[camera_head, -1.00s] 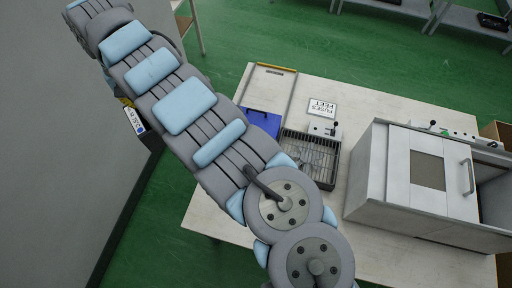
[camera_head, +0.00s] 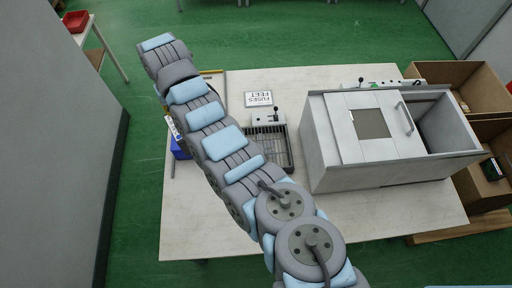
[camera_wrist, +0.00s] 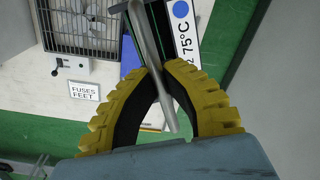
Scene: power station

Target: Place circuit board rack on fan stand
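The circuit board rack (camera_wrist: 186,28) shows in the wrist view as a dark body with green edges, a "75°C" label and a grey metal handle. My gripper (camera_wrist: 163,72) has yellow ribbed fingers closed around this handle. In the head view my arm hides most of the gripper and rack; the rack's label (camera_head: 172,126) shows at the table's left edge. The fan stand (camera_head: 287,150), a dark open frame with a grille, is on the table right of my arm, partly hidden by it. In the wrist view the fan stand (camera_wrist: 97,46) is at the upper left, apart from the rack.
A small white switch box (camera_head: 268,117) with a black lever stands behind the fan stand. A "FUSES FEET" sign (camera_head: 258,99) lies farther back. A large grey cabinet (camera_head: 328,150) stands to the right. A blue object (camera_head: 180,150) is partly behind my arm. Cardboard boxes (camera_head: 455,80) stand at far right.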

